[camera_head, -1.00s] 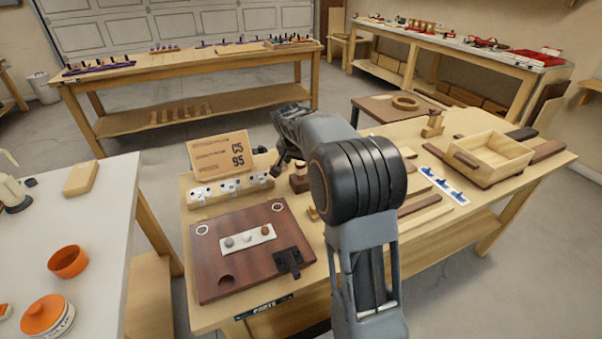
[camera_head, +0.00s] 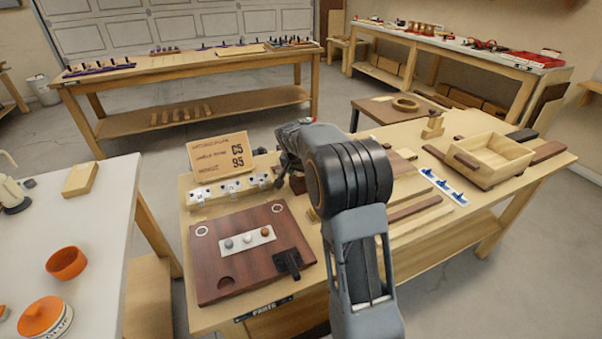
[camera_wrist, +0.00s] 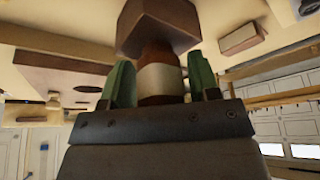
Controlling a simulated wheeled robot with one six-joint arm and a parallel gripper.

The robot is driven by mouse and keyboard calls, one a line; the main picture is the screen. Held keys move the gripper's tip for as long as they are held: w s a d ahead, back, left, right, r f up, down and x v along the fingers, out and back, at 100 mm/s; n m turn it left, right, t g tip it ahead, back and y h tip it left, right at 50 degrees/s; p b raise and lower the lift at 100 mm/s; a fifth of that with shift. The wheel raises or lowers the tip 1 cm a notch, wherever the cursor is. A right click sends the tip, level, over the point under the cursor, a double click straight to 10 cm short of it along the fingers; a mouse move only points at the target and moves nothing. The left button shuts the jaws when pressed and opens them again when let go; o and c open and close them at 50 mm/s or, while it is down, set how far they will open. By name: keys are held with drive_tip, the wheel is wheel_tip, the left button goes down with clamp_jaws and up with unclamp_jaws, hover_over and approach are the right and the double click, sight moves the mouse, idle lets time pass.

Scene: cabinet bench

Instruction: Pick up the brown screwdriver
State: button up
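My gripper (camera_wrist: 161,85) has its two green fingers on either side of an upright brown piece with a pale band (camera_wrist: 160,80). This looks like the brown screwdriver's handle, but its shaft and tip are not visible. The handle's far end meets a dark wooden block (camera_wrist: 158,22). The fingers lie very close to the handle's sides; whether they press on it I cannot tell. In the head view my gripper (camera_head: 291,166) is at the back of the near bench, partly hidden by my arm, and the screwdriver cannot be made out there. The wooden block (camera_head: 298,184) shows below it.
A cardboard sign (camera_head: 220,158) and a rack with white fittings (camera_head: 229,189) stand left of my gripper. A dark red-brown board (camera_head: 215,265) lies in front. A wooden tray (camera_head: 488,158) and a white strip with blue parts (camera_head: 443,187) are at the right.

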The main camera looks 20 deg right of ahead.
drive_tip(key=c, duration=0.7)
drive_tip(key=shift+o, duration=0.2)
drive_tip(key=shift+r, duration=0.1)
drive_tip(key=shift+r, duration=0.65)
drive_tip(key=s+a+r, duration=0.7)
drive_tip(key=s+r, duration=0.4)
drive_tip(key=s, duration=0.1)
drive_tip(key=shift+r, duration=0.25)
drive_tip(key=shift+a, duration=0.1)
